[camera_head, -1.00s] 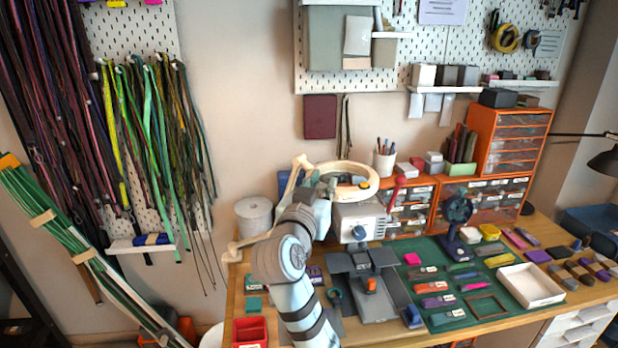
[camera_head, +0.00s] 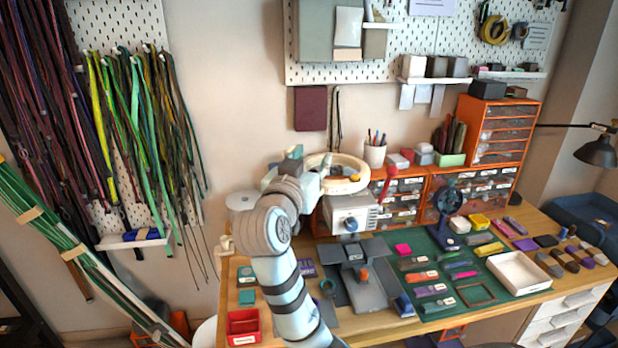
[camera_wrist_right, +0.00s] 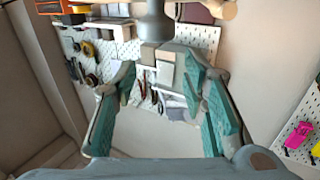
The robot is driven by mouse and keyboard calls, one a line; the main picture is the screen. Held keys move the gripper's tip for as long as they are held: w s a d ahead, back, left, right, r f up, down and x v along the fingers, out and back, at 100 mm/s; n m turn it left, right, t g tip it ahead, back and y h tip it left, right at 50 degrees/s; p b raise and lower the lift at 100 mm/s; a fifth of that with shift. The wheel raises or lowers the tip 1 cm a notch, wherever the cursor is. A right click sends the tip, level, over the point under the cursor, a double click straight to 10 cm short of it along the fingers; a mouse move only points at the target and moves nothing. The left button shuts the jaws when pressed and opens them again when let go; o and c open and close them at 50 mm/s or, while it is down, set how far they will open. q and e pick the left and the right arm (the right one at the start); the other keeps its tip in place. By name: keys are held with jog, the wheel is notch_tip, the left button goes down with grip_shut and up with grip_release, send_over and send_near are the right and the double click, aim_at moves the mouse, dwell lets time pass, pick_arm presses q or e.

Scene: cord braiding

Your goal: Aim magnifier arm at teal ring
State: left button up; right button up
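The magnifier has a cream ring head (camera_head: 347,186) above the back left of the bench. Its tan jointed arm runs left behind my right arm, with a base end (camera_head: 224,245) at the bench's left edge. My left gripper is out of view.
A grey stand (camera_head: 362,277) and a white box (camera_head: 352,214) stand below the magnifier. A green mat (camera_head: 425,262) with several small items and a white tray (camera_head: 519,272) lie to the right. A red bin (camera_head: 243,327) sits front left. Cords hang at the left wall.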

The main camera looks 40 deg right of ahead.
notch_tip(320, 180, up, 6)
jog(key=shift+r, duration=0.1)
dwell(0.4)
